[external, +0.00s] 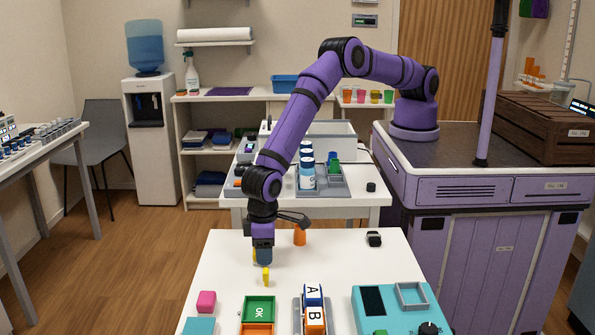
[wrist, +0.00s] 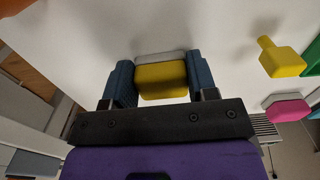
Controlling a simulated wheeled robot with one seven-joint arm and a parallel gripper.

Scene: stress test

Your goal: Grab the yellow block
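A yellow block (wrist: 162,80) with a pale grey strip along one edge sits between the two blue-grey fingers of my gripper (wrist: 161,82) in the wrist view. Both fingers meet its sides with no clear gap, so my gripper looks shut on it. In the external view my gripper (external: 263,256) is low over the white table, and only a sliver of the yellow block (external: 254,255) shows at its left side. I cannot tell whether the block touches the table. A second yellow piece (external: 266,276), peg-shaped, stands just in front; it also shows in the wrist view (wrist: 282,57).
A pink block (external: 206,301), a green tray (external: 258,309) and lettered blocks (external: 314,296) are toward the front of the white table (external: 345,262). A teal device (external: 400,305) is at front right. An orange piece (external: 300,236) and a small black object (external: 374,239) stand behind.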

